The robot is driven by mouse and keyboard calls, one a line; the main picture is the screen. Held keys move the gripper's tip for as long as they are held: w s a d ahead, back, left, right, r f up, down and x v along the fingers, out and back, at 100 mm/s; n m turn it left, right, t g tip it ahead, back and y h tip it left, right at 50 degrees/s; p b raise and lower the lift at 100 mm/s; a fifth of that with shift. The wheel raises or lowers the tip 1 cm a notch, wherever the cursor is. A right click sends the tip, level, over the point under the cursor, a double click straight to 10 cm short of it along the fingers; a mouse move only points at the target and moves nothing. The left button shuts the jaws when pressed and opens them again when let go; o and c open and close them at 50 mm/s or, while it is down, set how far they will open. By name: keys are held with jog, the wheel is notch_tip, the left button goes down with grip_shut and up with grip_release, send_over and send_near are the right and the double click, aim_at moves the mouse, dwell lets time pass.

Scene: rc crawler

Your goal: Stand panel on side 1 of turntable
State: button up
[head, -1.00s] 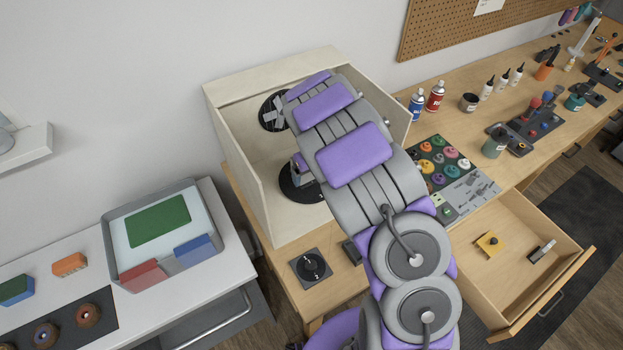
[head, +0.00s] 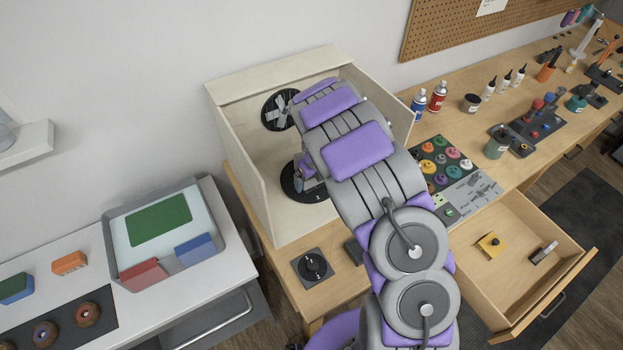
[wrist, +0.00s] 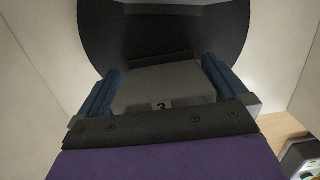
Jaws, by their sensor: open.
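The turntable is a black disc (head: 291,190) on the floor of the pale open-fronted box. In the wrist view the dark disc (wrist: 165,30) fills the top. A grey flat-topped piece (wrist: 160,85) marked "3" lies between the blue finger pads of my gripper (wrist: 160,80). The jaws are open, with a pad close along each side of this piece; I cannot tell whether they touch it. I cannot tell whether it is the panel or part of the turntable. In the head view my arm covers much of the turntable and most of my gripper.
The box walls (head: 237,160) stand close around my arm. A round black fitting (head: 278,110) is on its back wall. A black knob unit (head: 312,266) sits in front. Spray cans (head: 438,96) stand right of the box, and a drawer (head: 520,255) is open below.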

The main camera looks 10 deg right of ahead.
aim_at(320, 185)
jog(key=d+r, duration=0.1)
jog(key=r, duration=0.1)
jog(key=d+r, duration=0.1)
jog(key=shift+s+d+r, duration=0.1)
jog(key=shift+s+r, duration=0.1)
jog(key=shift+r, duration=0.2)
jog(key=s+d+r+n+p, duration=0.1)
jog(key=s+r+n, duration=0.5)
jog(key=r, duration=0.8)
jog(key=s+a+r+n+g, duration=0.1)
jog(key=s+r+n, duration=0.2)
jog(key=s+n, duration=0.5)
jog(key=s+r+n+g, duration=0.1)
jog(key=s+r+n, duration=0.2)
jog(key=s+n, duration=0.6)
jog(key=s+a+r+n+g, duration=0.1)
jog(key=s+r+n, duration=0.3)
jog(key=s+n, duration=0.5)
jog(key=s, duration=0.9)
jog(key=shift+s+a+g, duration=0.3)
jog(key=shift+s, duration=0.1)
jog(key=shift+d, duration=0.1)
